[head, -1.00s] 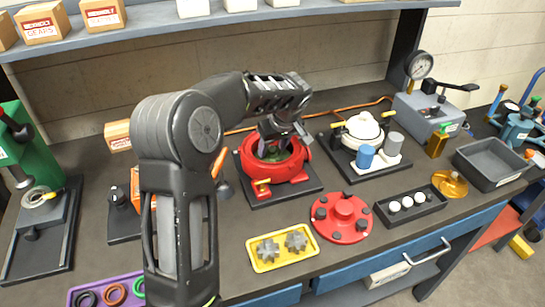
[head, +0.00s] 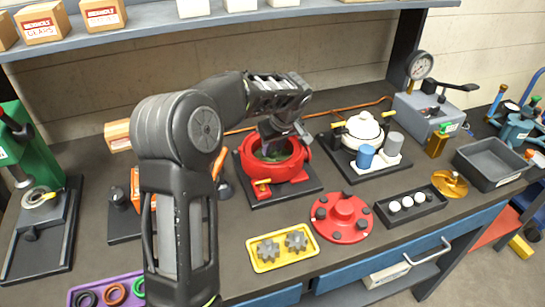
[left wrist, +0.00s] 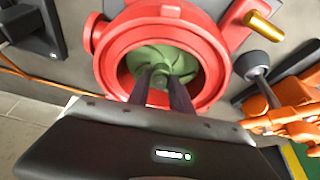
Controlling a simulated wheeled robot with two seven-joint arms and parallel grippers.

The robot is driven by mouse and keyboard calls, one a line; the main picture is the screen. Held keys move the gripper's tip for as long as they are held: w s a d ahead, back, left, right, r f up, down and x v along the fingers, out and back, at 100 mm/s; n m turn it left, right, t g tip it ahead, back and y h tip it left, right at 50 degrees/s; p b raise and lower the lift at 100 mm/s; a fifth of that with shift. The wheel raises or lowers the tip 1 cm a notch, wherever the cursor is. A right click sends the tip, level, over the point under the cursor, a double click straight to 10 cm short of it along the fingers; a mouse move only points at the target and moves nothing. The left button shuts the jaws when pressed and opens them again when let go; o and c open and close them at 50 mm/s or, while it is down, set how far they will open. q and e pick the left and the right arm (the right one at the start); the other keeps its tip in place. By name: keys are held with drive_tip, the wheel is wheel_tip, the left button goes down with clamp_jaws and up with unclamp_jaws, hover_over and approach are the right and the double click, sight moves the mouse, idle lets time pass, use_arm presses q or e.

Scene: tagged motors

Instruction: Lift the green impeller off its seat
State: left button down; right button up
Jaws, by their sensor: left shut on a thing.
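The green impeller (left wrist: 178,60) sits inside the red pump housing (left wrist: 106,55) in the left wrist view, with its curved vanes facing up. In the head view the red housing (head: 299,168) stands on a dark base plate, and the impeller in it is mostly hidden by my gripper. My left gripper (left wrist: 161,80) reaches down into the housing from above. Its two fingers are shut on the impeller's central hub. I cannot tell whether the impeller is clear of its seat. My right gripper is not in view.
A red round cover (head: 350,226) lies in front of the housing, with a yellow tray (head: 262,264) of grey gears beside it. A white-topped pump (head: 361,126) stands to the right. A black tray (head: 432,208) with white balls lies further right.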

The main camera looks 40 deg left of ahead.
use_arm(q)
drive_tip(key=shift+w+r, duration=0.1)
drive_tip(key=shift+r, duration=0.05)
idle(0.7)
drive_tip(key=shift+r, duration=0.25)
wheel_tip(320, 180, up, 9)
drive_tip(key=b, duration=0.1)
drive_tip(key=shift+r, duration=0.15)
idle(0.5)
wheel_tip(320, 180, up, 3)
drive_tip(key=shift+p, duration=1)
